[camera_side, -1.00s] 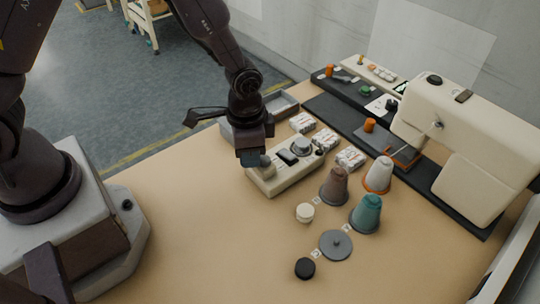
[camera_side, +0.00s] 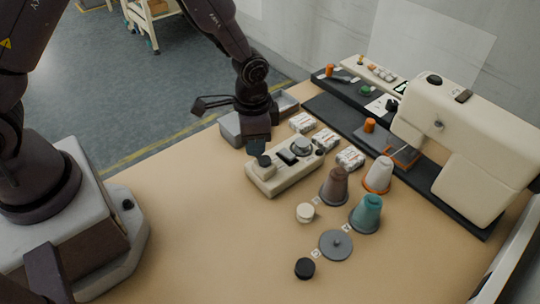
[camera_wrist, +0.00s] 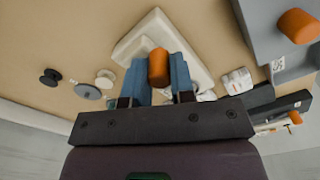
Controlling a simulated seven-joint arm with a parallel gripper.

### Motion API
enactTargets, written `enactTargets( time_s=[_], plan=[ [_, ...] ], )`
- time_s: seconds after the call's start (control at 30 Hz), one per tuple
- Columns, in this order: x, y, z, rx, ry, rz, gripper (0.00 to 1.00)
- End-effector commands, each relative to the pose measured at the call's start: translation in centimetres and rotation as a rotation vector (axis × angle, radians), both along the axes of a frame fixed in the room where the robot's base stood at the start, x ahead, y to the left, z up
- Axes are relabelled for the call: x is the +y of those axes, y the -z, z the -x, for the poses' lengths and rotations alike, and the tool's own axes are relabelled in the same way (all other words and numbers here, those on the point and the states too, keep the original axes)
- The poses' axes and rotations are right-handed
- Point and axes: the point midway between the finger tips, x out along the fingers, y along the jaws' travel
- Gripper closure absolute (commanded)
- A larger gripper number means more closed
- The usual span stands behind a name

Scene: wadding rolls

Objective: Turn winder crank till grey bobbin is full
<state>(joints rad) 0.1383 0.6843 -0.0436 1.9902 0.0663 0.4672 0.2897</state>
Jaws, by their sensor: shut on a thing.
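My gripper (camera_side: 257,147) is over the winder's left end, just behind the hub. In the wrist view, its blue fingers (camera_wrist: 158,66) are shut on an upright orange knob (camera_wrist: 158,70), which looks like the crank's handle. The winder (camera_wrist: 150,32) lies beneath them. The fingers hide the crank arm, and the knob does not show in the side view.
A grey tray (camera_side: 231,133) is close behind my gripper. Brown (camera_side: 335,186), white (camera_side: 378,176) and teal (camera_side: 366,214) cones stand right of the winder, near white packs (camera_side: 350,159). A sewing machine (camera_side: 465,125) is at the right.

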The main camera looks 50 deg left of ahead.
Motion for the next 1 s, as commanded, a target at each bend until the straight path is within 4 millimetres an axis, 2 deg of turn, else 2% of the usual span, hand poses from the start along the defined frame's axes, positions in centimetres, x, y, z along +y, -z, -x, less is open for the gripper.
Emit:
enactTargets(
  time_s=[0.07,0.37,0.63,1.0],
  plan=[
    [-0.3,-0.1,-0.6,-0.006,0.006,0.007,0.9],
    [-0.5,-0.1,-0.7,-0.004,0.007,0.007,0.9],
    [-1.2,-0.1,-2.3,-0.002,0.008,0.008,0.9],
    [-1.8,0.0,-2.5,0.004,0.009,0.007,0.9]
  ],
)
